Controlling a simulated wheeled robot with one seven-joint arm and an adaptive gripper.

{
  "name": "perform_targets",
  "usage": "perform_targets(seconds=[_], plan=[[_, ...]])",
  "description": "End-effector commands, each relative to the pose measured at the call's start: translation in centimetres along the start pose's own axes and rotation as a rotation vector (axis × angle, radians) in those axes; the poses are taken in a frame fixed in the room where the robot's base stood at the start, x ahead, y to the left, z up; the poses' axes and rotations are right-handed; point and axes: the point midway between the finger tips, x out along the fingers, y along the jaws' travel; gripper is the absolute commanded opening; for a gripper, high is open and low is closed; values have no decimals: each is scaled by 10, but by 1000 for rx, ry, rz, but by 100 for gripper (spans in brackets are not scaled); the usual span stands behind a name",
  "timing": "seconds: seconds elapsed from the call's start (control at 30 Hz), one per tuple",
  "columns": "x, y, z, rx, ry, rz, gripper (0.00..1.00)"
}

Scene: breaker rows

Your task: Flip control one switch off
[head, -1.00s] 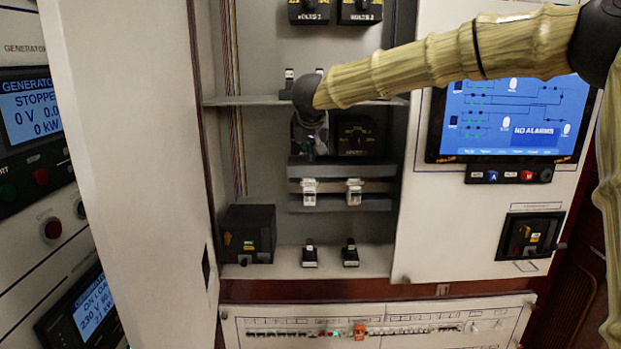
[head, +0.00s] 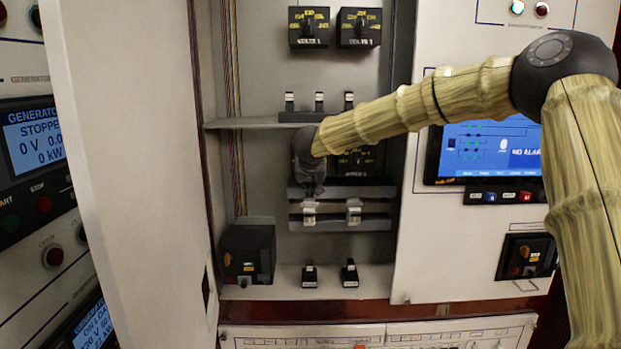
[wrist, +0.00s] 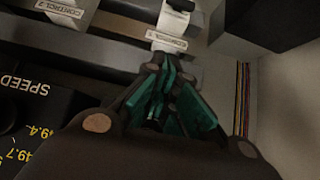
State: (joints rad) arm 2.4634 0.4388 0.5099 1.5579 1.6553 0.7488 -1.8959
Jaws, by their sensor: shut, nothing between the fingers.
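The control one switch (head: 309,214) is a small white breaker on a grey rail in the open cabinet. In the wrist view this white switch (wrist: 172,24) shows with its "CONTROL 1" label and a dark part at the top edge. My gripper (wrist: 164,66) is shut and empty, its green-padded fingertips just short of the label. In the head view my gripper (head: 310,196) is directly above the switch, partly hidden by its own wrist. I cannot tell whether it touches. The control two switch (head: 353,213) sits to the right on the same rail.
A black speed gauge (wrist: 30,110) is close beside my gripper. A shelf (head: 255,123) runs above my wrist. A black box (head: 248,255) stands at lower left, and two small dark switches (head: 309,276) (head: 349,274) are below the rail. The cabinet door (head: 130,180) stands open at left.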

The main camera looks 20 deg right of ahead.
Motion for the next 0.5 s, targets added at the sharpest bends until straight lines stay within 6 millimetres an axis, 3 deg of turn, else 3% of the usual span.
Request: perform_targets(seconds=[0.13,0.5], plan=[[18,-1,-1,-1,-1,1,0],[24,0,34,-1,1,1,0]])
